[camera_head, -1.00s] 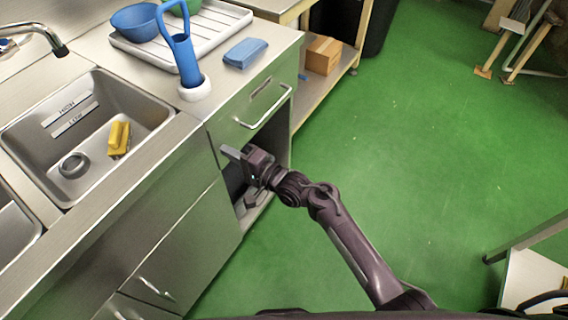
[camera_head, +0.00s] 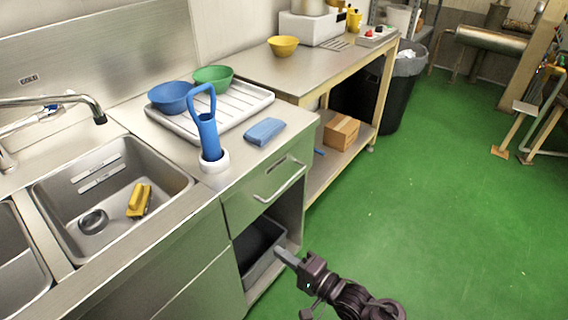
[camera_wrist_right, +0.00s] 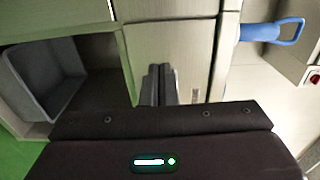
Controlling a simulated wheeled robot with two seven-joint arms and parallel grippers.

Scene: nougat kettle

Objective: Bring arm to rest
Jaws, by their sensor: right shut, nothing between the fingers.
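My right gripper (camera_head: 285,256) is low in the head view, in front of the open compartment under the counter drawer. Its fingers are shut and hold nothing. In the right wrist view the closed fingers (camera_wrist_right: 159,85) point toward the steel cabinet front (camera_wrist_right: 170,50). A grey bin (camera_head: 262,262) stands inside the open compartment, and it also shows at the left of the right wrist view (camera_wrist_right: 45,80). My left gripper is not in either view.
The drawer (camera_head: 265,190) above the compartment looks closed. On the counter are a blue-handled tool in a white holder (camera_head: 208,140), a blue cloth (camera_head: 265,131) and a drying rack (camera_head: 247,100) with bowls. A sink (camera_head: 110,200) is at left. Green floor (camera_head: 440,230) lies clear at right.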

